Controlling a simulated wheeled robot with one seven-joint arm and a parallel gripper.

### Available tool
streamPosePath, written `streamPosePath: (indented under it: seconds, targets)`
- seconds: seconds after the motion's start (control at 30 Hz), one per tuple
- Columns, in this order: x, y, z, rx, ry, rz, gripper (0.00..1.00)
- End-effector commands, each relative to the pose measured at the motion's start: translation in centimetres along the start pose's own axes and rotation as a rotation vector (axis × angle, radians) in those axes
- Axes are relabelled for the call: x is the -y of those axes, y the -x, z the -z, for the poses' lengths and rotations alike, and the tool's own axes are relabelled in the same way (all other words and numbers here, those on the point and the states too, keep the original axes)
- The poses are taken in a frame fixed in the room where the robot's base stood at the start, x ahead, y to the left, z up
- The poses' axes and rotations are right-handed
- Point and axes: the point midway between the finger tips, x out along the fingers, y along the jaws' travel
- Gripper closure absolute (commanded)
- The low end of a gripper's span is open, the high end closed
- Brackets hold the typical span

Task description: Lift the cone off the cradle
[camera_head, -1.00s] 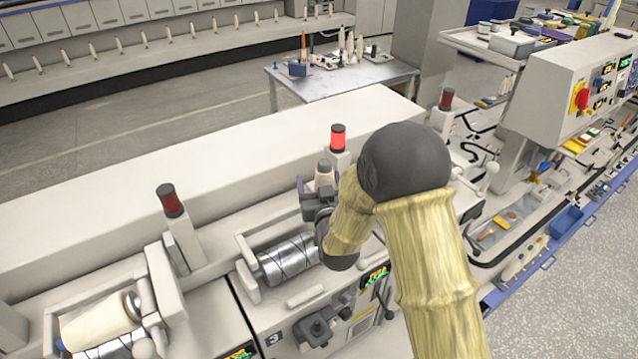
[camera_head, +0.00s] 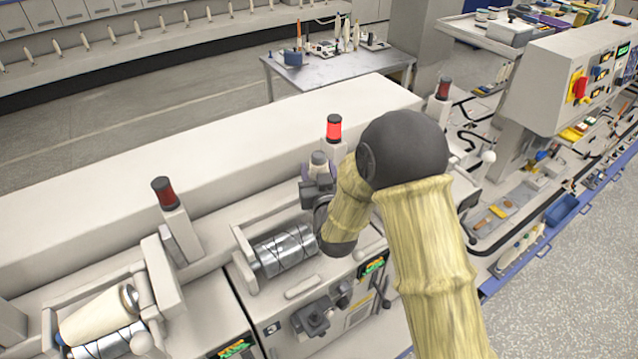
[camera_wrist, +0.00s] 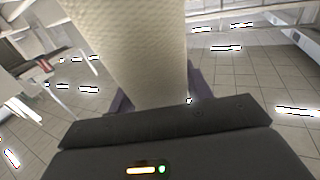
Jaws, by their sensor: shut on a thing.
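My gripper (camera_wrist: 157,96) is shut on a cream, textured cone (camera_wrist: 135,45); its purple fingers lie on either side of it in the wrist view. In the head view my dark gripper shows beside the red lamp, with the small grey end of the cone (camera_head: 319,159) pointing up; my arm hides much of the rest. The cradle (camera_head: 243,252) below and left of my gripper has a bare silver grooved drum (camera_head: 285,249), with no cone resting on its visible part. The held cone appears clear of the drum.
A second cone (camera_head: 92,318) lies on the neighbouring drum at lower left. Lamp posts, one lit red (camera_head: 334,128) and one dark red (camera_head: 163,189), stand along the machine. A grey table (camera_head: 335,80) with small items stands behind; a control box (camera_head: 560,85) is at right.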

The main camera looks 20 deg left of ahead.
Motion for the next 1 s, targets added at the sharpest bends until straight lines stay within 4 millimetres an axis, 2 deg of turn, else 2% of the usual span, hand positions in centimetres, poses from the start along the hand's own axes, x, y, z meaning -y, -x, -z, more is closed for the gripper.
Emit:
streamPosePath:
  seconds: [0.2,0.37,0.8,1.0]
  targets:
    - [-0.2,0.0,0.0,0.003,0.002,-0.003,0.73]
    - [-0.1,0.0,1.0,-0.001,0.002,-0.003,0.73]
    - [0.1,0.0,7.7,-0.004,0.000,0.001,0.73]
    - [0.1,0.0,9.7,-0.001,0.001,0.001,0.73]
